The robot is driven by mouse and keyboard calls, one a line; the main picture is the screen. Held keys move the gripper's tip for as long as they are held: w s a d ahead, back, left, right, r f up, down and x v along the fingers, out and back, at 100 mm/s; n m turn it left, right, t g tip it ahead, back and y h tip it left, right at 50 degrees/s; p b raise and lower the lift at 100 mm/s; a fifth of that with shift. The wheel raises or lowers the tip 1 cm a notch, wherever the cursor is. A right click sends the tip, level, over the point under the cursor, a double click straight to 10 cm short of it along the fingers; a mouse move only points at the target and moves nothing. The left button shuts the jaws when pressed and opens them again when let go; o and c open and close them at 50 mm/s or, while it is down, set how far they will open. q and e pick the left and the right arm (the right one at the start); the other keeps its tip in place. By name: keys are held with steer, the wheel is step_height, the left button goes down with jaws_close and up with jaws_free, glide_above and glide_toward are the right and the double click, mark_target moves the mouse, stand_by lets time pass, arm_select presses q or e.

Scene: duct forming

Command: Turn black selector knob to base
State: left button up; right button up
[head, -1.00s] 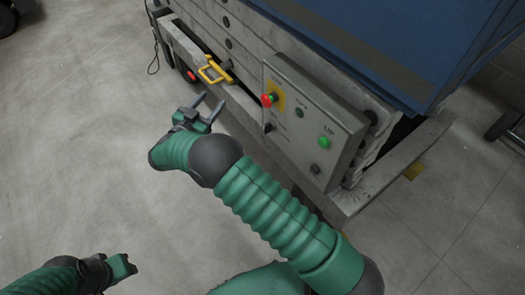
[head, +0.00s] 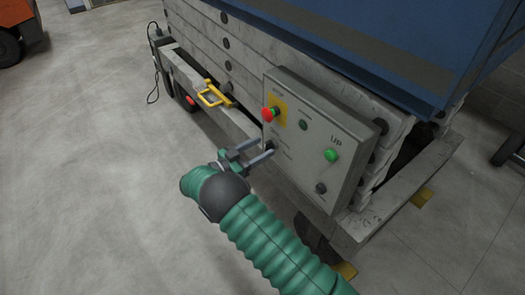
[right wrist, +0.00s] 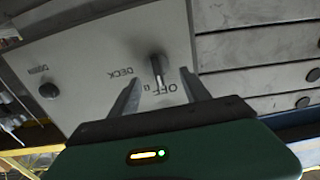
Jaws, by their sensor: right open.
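The black selector knob (right wrist: 157,66) is in the right wrist view, on the grey control panel (right wrist: 95,50). The words DECK and OFF show upside down beside it; I cannot read a BASE label. My right gripper (right wrist: 160,76) is open, with one finger on each side of the knob in that view; contact is not visible. In the head view, my right gripper (head: 265,147) is at the panel's lower left, and its fingers largely hide the knob. I cannot tell exactly where the knob points. My left gripper is out of view.
The panel bears a red stop button (head: 268,114) on yellow just above my gripper, a green UP button (head: 331,155) and a black button (head: 320,188). A yellow handle (head: 213,95) sticks out at left.

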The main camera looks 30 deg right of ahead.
steer(key=shift+d, duration=0.85)
steer(key=shift+a, duration=0.1)
jaws_close()
steer(key=m, duration=0.3)
steer(key=shift+s+m+p, duration=0.15)
steer(key=shift+m+p, duration=0.25)
steer(key=m, duration=0.4)
steer(key=shift+s+f+m, duration=0.25)
steer(key=shift+m, duration=0.15)
